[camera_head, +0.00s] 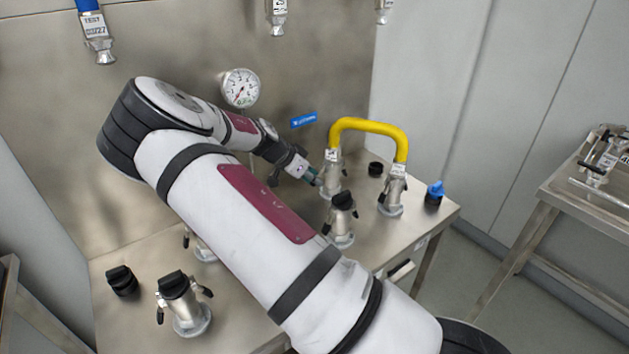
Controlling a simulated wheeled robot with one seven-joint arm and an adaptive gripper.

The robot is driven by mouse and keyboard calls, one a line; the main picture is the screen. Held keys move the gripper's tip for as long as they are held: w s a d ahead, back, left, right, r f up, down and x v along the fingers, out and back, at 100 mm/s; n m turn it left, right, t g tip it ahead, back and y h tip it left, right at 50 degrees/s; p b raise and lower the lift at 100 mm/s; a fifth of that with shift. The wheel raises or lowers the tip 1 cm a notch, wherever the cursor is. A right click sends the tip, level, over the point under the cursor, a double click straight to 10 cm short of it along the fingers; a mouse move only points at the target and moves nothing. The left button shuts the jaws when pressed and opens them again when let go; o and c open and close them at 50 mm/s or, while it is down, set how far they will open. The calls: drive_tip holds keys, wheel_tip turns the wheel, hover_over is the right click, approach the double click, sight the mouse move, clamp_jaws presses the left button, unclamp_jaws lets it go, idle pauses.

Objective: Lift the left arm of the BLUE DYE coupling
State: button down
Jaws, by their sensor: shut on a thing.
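A coupling (330,184) stands on the steel bench top at the left end of a yellow looped hose (367,125). A blue label (303,119) with text too small to read is on the wall behind it. My gripper (314,180) reaches in from the left and is shut at this coupling's left side, on its left arm. The arm itself is mostly hidden by the fingers, so its angle cannot be told. The hose's right end sits in a second coupling (391,198).
A black-capped coupling (342,220) stands close in front of the gripped one. Another capped coupling (182,305) and a loose black cap (122,281) are front left. A blue-topped cap (434,194) is near the right edge. A gauge (240,88) is on the wall.

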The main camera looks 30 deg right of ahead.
drive_tip(key=y+b, duration=0.1)
drive_tip(key=y, duration=0.1)
drive_tip(key=r+y, duration=0.1)
drive_tip(key=shift+w+r+y+b, duration=0.1)
drive_tip(key=shift+r+y+b, duration=0.2)
drive_tip(key=shift+y+b, duration=0.1)
drive_tip(key=shift+r+y+b, duration=0.4)
drive_tip(key=shift+y+b, duration=0.3)
drive_tip(key=shift+y, duration=0.35)
drive_tip(key=shift+r+y+b, duration=0.35)
drive_tip(key=shift+y+b, duration=0.3)
drive_tip(key=shift+y, duration=0.4)
drive_tip(key=c, duration=1.5)
unclamp_jaws()
wheel_tip(320, 180, up, 12)
drive_tip(key=shift+r, duration=0.1)
